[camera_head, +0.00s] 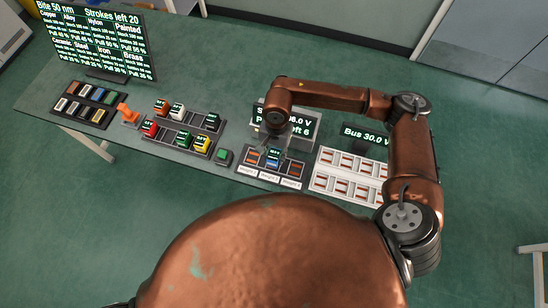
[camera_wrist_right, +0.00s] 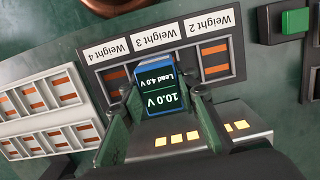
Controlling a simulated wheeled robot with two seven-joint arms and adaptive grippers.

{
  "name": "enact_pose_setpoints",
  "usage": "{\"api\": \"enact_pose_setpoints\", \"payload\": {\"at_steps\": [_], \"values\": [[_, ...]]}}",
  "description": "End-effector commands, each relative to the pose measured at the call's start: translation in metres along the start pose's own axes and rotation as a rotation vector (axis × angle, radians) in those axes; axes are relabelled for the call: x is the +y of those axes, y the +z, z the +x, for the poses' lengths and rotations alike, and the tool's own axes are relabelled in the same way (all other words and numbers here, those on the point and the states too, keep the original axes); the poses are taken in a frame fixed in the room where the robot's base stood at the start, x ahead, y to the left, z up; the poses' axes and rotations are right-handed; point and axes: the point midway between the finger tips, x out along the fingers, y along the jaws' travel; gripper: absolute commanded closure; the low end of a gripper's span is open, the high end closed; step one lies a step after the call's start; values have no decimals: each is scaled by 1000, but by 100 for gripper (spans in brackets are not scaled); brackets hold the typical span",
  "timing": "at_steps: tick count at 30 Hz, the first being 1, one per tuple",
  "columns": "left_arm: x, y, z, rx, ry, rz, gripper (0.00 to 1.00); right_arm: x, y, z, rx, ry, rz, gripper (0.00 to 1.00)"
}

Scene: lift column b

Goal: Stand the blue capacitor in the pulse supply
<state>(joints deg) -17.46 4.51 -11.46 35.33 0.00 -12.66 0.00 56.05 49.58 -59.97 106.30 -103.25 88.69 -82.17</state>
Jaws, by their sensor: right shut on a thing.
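The blue capacitor (camera_wrist_right: 158,92) has a dark label reading "10.0 V, Lead 4.0 V". My right gripper (camera_wrist_right: 160,105) is shut on it, with a finger on each side. In the head view the capacitor (camera_head: 272,162) shows at the middle bay of the row labelled Weight 2, 3 and 4 (camera_wrist_right: 245,60). I cannot tell whether it is seated there or just above. A grey housing with yellow squares (camera_wrist_right: 205,125) lies behind it, partly hidden by the fingers; I cannot tell for sure that it is the pulse supply. My left gripper is not in view.
A white slotted rack (camera_head: 350,176) stands right of the weight row, with a "Bus 30.0 V" display (camera_head: 364,138) behind. A green button (camera_head: 224,157) and a tray of coloured blocks (camera_head: 180,130) lie left. A partly covered display (camera_head: 300,128) stands behind my right gripper.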

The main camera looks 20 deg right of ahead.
Motion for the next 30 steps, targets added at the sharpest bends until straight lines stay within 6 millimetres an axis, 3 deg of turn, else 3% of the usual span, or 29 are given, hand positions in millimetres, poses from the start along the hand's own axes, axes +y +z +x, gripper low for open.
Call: {"api": "enact_pose_setpoints", "payload": {"at_steps": [5,12,24,25,30], "values": [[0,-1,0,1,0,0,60,-2,-7,8,-1,0,0,100],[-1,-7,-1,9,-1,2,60,-3,-14,39,-2,0,-1,100],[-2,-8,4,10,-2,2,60,-4,-15,45,0,0,-2,100],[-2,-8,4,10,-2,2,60,-3,-15,46,0,0,-2,71],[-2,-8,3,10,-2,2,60,-3,-15,44,0,0,-2,59]]}}
